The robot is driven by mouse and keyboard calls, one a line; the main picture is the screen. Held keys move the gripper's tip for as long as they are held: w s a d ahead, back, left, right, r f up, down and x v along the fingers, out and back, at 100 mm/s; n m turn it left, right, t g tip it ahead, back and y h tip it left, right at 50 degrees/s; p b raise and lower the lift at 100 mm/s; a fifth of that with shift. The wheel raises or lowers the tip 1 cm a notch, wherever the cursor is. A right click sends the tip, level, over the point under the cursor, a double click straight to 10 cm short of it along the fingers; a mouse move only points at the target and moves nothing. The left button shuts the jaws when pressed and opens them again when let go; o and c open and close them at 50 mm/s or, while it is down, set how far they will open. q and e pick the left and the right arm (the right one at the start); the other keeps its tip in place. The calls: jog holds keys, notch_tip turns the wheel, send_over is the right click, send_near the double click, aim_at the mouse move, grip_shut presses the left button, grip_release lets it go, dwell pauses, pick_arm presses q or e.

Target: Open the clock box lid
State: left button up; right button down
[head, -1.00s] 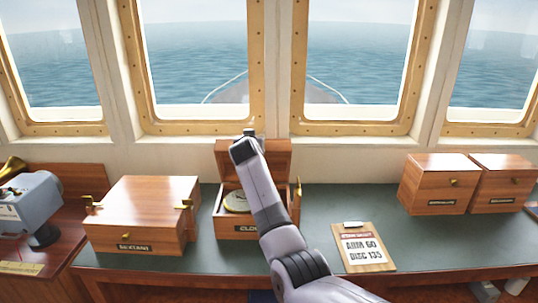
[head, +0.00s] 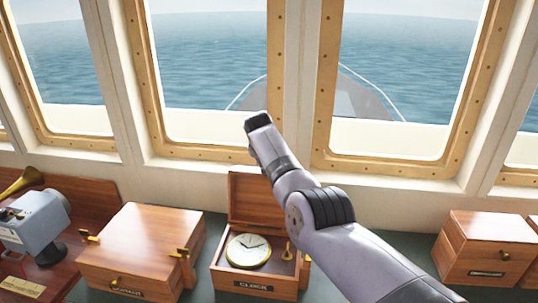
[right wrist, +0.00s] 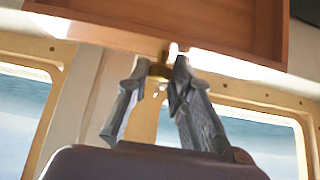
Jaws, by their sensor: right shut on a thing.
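The clock box (head: 240,286) stands on the counter in the head view, its wooden lid (head: 256,200) raised upright at the back. A round clock (head: 248,251) with a white face and brass rim lies inside. My right arm reaches across the box's right side, with its hand above the lid. Its fingertips are hidden in the head view. In the right wrist view my right gripper (right wrist: 157,72) is shut on a small brass catch at the edge of the wooden lid (right wrist: 200,22). My left gripper is not in view.
A closed wooden box (head: 142,245) with brass catches stands left of the clock box, with a grey instrument (head: 35,220) beyond it. Another wooden box (head: 487,245) stands at the right. Windows (head: 215,75) rise behind the counter.

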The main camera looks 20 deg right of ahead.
jog(key=shift+w+d+r, duration=0.2)
jog(key=shift+w+r, duration=0.05)
jog(key=shift+r, duration=0.35)
jog(key=c, duration=1.9)
grip_release()
jog(key=o, duration=0.4)
jog(key=shift+f, duration=0.3)
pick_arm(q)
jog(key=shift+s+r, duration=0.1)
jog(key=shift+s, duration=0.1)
pick_arm(e)
jog(key=shift+o, duration=0.4)
jog(key=shift+a+f, duration=0.1)
jog(key=shift+s, duration=0.1)
jog(key=v, duration=1.2)
